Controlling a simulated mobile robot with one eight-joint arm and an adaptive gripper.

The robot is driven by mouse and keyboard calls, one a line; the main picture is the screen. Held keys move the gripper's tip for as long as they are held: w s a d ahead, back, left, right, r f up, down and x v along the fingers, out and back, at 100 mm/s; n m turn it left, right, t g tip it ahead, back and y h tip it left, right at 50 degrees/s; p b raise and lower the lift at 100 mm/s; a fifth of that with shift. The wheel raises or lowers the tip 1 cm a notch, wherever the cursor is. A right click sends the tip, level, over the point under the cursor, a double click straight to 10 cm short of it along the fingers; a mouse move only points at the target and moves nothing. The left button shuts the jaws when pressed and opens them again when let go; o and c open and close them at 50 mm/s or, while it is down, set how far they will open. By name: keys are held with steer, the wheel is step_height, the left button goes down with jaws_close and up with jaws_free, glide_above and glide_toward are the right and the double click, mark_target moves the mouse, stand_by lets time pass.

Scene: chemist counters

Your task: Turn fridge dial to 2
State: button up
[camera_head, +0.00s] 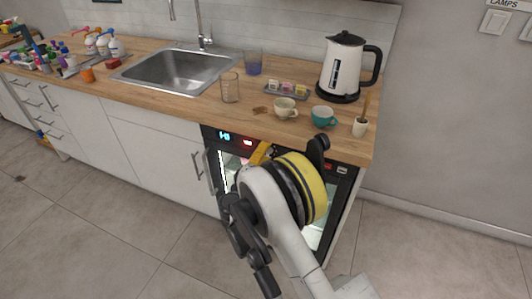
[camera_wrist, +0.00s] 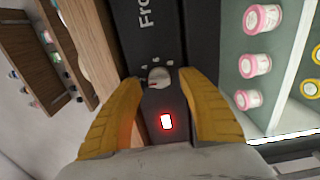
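The fridge (camera_head: 345,180) is a dark unit with a glass front under the wooden counter, with a dark control strip along its top. In the head view my gripper (camera_head: 262,153) reaches the control strip, and my wrist hides the dial.
Pink-lidded jars (camera_wrist: 262,18) stand inside the fridge. Above, the counter holds a kettle (camera_head: 343,65), a teal cup (camera_head: 323,116) and a cream cup (camera_head: 285,108) near the edge.

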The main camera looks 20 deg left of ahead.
steer(key=s, duration=0.7)
steer(key=shift+s+a, duration=0.25)
steer(key=shift+a, duration=0.05)
